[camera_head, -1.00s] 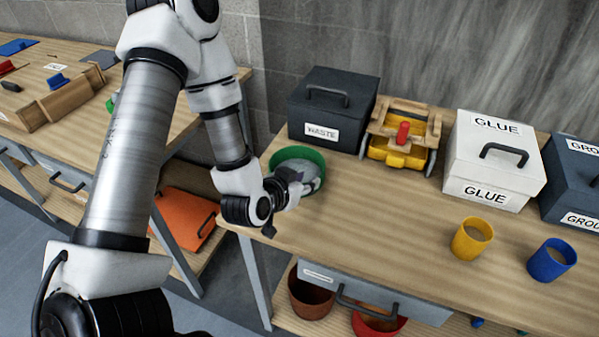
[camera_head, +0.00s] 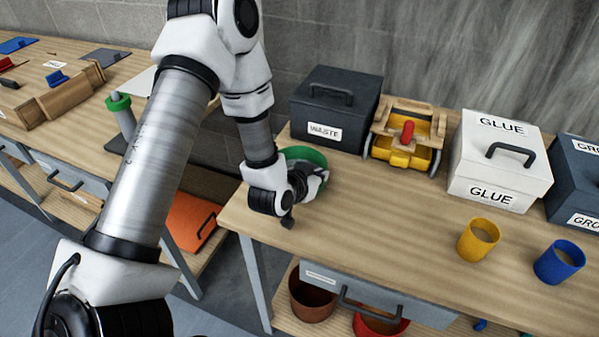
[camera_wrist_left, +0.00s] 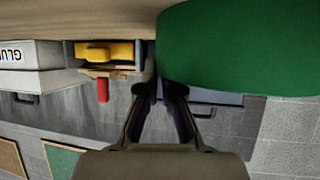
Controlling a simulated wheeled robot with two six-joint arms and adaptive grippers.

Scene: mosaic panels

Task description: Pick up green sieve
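The green sieve (camera_head: 304,154) sits on the near-left part of the right workbench, in front of the dark waste box. Its green rim shows behind my left wrist, which hides its left and near parts. In the left wrist view the green wall of the sieve (camera_wrist_left: 240,50) fills the upper right. My left gripper (camera_head: 304,183) is at the sieve, its fingers partly hidden in the head view. My right gripper is not in view.
Behind the sieve stand the waste box (camera_head: 335,108) and a wooden-yellow cart (camera_head: 405,135). Further right are the white glue box (camera_head: 498,160), a yellow cup (camera_head: 478,240) and a blue cup (camera_head: 558,260). The bench front between the sieve and cups is clear.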

